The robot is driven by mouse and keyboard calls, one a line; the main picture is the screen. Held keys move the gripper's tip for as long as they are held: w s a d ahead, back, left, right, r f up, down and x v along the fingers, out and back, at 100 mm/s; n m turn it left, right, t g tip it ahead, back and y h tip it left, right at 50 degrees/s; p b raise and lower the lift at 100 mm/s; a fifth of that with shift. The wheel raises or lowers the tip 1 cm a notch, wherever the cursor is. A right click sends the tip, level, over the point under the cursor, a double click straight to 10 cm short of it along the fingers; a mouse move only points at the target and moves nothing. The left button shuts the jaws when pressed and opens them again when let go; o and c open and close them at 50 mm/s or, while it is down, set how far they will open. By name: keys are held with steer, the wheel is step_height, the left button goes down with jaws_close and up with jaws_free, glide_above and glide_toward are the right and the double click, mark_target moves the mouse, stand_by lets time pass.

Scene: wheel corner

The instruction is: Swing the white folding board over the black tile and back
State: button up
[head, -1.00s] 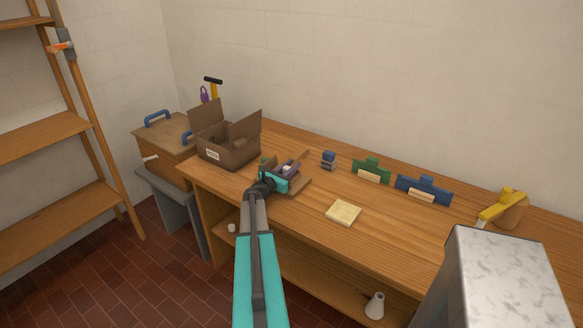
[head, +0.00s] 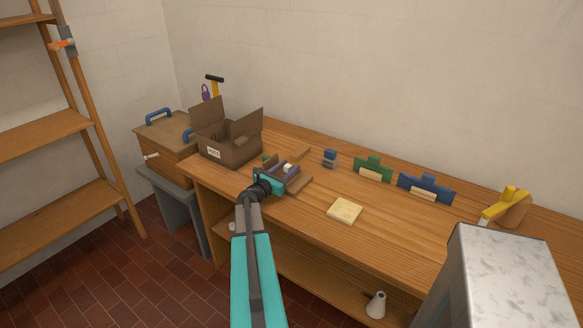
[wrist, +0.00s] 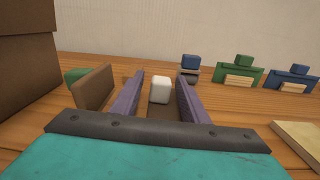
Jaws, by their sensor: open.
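I see no plainly white folding board and no black tile. A small white block (wrist: 159,89) stands up from a brown surface (wrist: 157,112), and it also shows in the head view (head: 288,167). My gripper (wrist: 160,78) is open, its two purple fingers on either side of the white block, with gaps visible at both sides. In the head view my gripper (head: 283,172) is low over the bench's left part, among brown pieces (head: 299,186). A brown upright board (wrist: 93,88) stands just left of the left finger. The gripper body hides what lies beneath it.
An open cardboard box (head: 230,150) stands close on the left. A small blue block (head: 330,158), a green holder (head: 372,169) and a blue holder (head: 425,188) stand behind right. A pale square tile (head: 345,211) lies right, with bare bench (head: 390,235) beyond it.

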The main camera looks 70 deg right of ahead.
steer(key=b+v, duration=0.2)
steer(key=v, duration=0.8)
steer(key=shift+a, duration=0.15)
stand_by(0.4)
